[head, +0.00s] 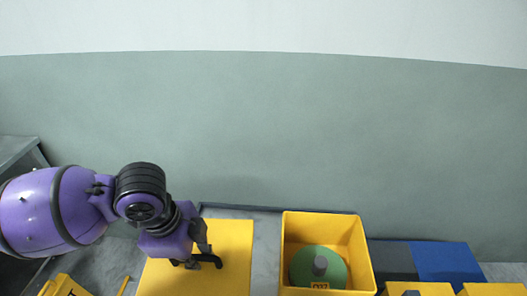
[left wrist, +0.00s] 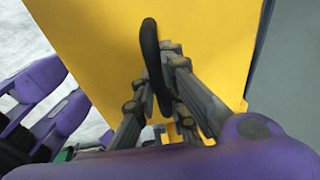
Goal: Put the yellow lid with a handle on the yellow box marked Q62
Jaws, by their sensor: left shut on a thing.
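The yellow lid (head: 232,240) is a flat plate with a dark curved handle (left wrist: 152,62); in the left wrist view the lid (left wrist: 215,40) fills the middle. My left gripper (head: 200,258) is at the handle and shut on it; its fingers show on both sides of the handle in the left wrist view. I cannot tell whether the lid is raised or resting on something. An open yellow box (head: 365,262) stands right of the lid with a green disc and grey hub inside. My right gripper is not in view.
A blue block (head: 448,260) and a dark grey block (head: 392,260) lie right of the open box. Yellow items (head: 493,289) show at the bottom right, and a yellow piece with dark marks (head: 64,286) at the bottom left. A grey strip separates lid and box.

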